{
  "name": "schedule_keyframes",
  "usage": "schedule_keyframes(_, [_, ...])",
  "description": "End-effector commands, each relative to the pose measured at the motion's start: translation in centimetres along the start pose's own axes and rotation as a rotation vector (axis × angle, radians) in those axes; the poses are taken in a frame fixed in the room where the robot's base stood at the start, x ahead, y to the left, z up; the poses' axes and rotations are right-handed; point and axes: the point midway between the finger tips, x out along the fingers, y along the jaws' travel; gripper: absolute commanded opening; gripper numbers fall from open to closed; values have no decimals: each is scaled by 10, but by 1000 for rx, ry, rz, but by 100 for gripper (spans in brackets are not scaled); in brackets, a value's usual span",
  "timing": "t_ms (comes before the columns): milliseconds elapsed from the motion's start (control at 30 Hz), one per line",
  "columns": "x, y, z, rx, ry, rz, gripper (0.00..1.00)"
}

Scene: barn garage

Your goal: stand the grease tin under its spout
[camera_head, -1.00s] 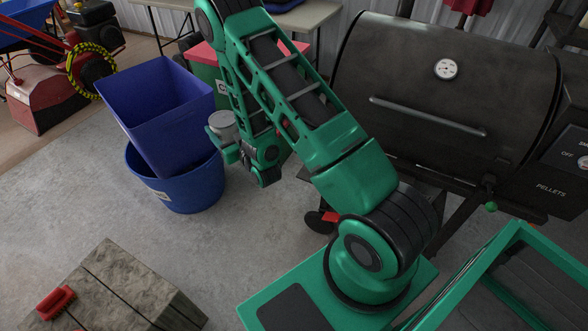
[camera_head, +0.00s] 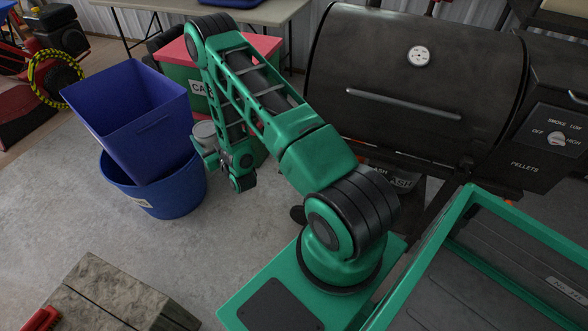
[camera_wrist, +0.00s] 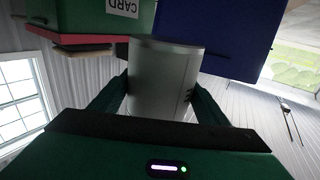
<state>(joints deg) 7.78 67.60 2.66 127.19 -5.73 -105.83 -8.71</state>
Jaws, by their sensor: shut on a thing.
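The grease tin is a plain grey metal can (camera_head: 204,131). My gripper (camera_head: 207,148) is shut around its sides and holds it in the air, to the right of the blue bins in the head view. In the wrist view the tin (camera_wrist: 163,80) fills the space between the two green fingers. The black pellet grill (camera_head: 415,85) stands to the right, beyond my arm, with a thermometer and a long handle on its lid. I cannot make out a spout in either view; much of the grill's underside is behind my arm.
A square blue bin (camera_head: 130,115) sits tilted in a round blue tub (camera_head: 165,190). A green bin with a red lid (camera_head: 262,47) is behind my arm. A container labelled ASH (camera_head: 400,182) is under the grill. A block (camera_head: 110,290) lies front left. Bare floor (camera_head: 60,215) is at left.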

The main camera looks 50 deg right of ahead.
Motion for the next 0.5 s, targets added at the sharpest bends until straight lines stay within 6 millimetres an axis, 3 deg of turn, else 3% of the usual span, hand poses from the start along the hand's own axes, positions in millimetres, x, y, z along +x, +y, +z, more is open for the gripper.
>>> schedule_keyframes(100, [3,36,41,5,1,96,35])
schedule_keyframes(333, [-3,104,108,15,10,306,35])
schedule_keyframes(500, [-18,159,152,20,11,494,35])
